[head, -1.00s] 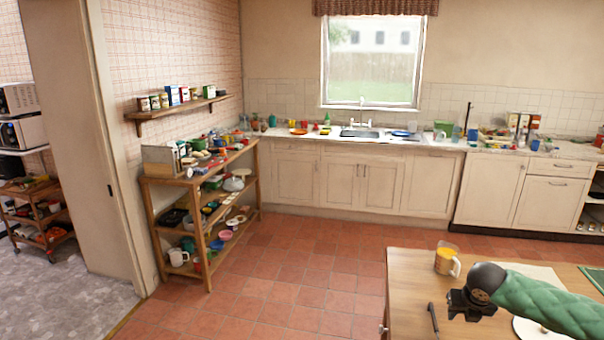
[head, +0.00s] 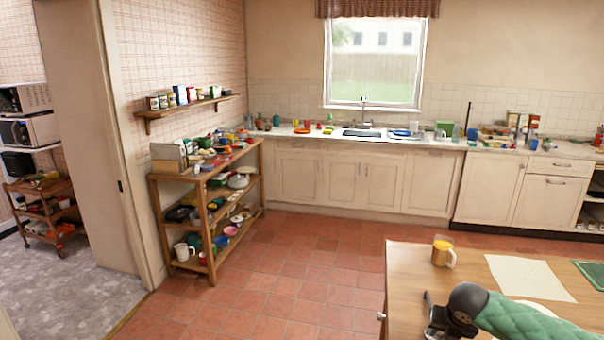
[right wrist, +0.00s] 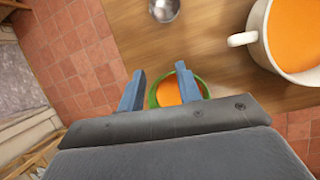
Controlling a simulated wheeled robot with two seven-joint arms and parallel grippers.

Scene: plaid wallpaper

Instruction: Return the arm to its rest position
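My right arm, with a green quilted sleeve, comes in at the lower right of the head view, over the wooden table (head: 408,275). In the right wrist view the two blue fingers of the right gripper (right wrist: 160,72) stand apart. A green-rimmed container (right wrist: 152,97) with orange contents shows behind and between them; it does not look gripped. My left gripper is not in view.
A metal cup (right wrist: 164,9) is also there. White paper (head: 530,278) lies to the right. A laden wooden shelf (head: 210,270) stands left; the tiled floor between is clear.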

